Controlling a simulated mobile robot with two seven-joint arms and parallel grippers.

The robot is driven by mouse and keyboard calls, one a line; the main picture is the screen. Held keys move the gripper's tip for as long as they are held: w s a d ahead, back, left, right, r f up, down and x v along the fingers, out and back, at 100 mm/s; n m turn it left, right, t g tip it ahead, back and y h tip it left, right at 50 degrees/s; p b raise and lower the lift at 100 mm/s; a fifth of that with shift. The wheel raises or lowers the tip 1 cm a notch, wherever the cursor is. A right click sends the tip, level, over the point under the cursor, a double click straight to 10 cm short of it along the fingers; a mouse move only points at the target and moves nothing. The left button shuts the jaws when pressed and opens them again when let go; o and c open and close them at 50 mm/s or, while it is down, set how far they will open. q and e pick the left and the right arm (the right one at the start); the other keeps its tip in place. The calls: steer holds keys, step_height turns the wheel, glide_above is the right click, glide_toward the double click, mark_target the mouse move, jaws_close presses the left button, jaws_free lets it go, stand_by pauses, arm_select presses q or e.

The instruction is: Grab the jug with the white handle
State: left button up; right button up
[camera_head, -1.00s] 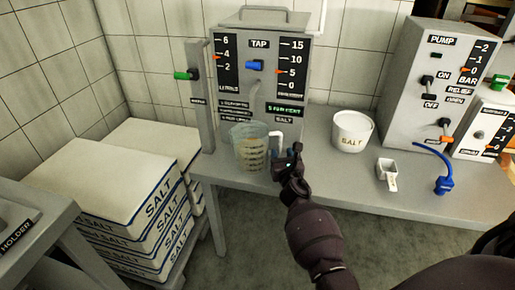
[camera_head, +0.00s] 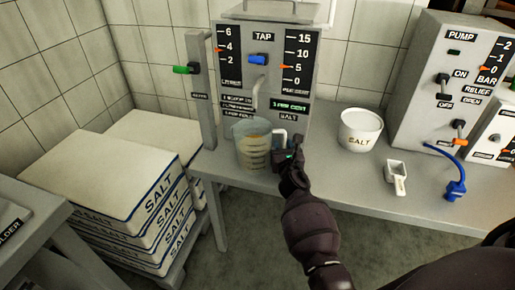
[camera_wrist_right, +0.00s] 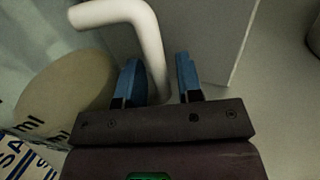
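The clear measuring jug (camera_head: 252,152) with its white handle (camera_head: 280,137) stands upright on the grey bench below the tap, holding a pale yellowish content. My right gripper (camera_head: 283,158) is at the handle, on the jug's right side. In the right wrist view, its two blue fingers (camera_wrist_right: 160,82) are apart, with the white handle (camera_wrist_right: 148,35) running down between them. A gap shows between the handle and the right-hand finger; contact with the left-hand finger is hard to tell. The jug body (camera_wrist_right: 65,95) is at the left there. My left gripper is not in view.
The tap unit (camera_head: 262,75) stands behind the jug. A white salt tub (camera_head: 360,130), a small white scoop (camera_head: 397,177) and a blue hose nozzle (camera_head: 455,189) are to the right, beside the pump unit (camera_head: 440,90). Stacked salt sacks (camera_head: 120,180) lie at left.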

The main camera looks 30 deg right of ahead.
jaws_close()
steer(key=shift+w+r, duration=0.1)
stand_by(1.1)
